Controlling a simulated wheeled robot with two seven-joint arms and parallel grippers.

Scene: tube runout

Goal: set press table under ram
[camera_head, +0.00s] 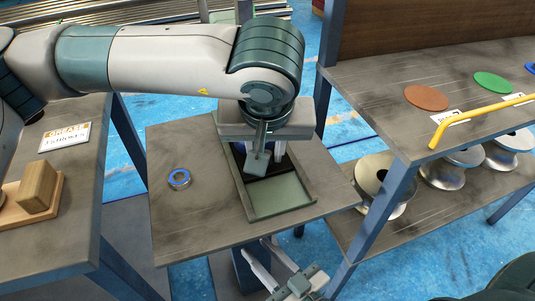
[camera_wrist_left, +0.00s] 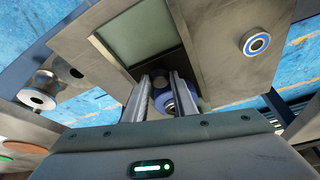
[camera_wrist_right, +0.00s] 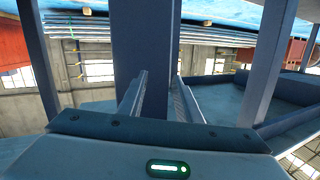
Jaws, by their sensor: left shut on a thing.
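The grey table (camera_head: 185,215) in the middle has a framed recess with a pale green plate (camera_head: 280,196); this plate also shows in the left wrist view (camera_wrist_left: 140,32). I cannot tell for sure which part is the press table or the ram. My left gripper (camera_head: 262,160) is over the far part of the recess. It is shut on a blue and white rounded part (camera_wrist_left: 166,98), mostly hidden by the fingers. My right gripper (camera_head: 278,268) is open below the table's front edge; in its wrist view a blue post (camera_wrist_right: 143,60) stands beyond the parted fingers.
A blue-rimmed ring (camera_head: 179,179) lies on the table's left. The right bench holds coloured discs (camera_head: 426,98) and a yellow bar (camera_head: 480,119), with metal spools (camera_head: 380,180) on its lower shelf. The left bench carries a sign (camera_head: 63,137) and a wooden block (camera_head: 38,187).

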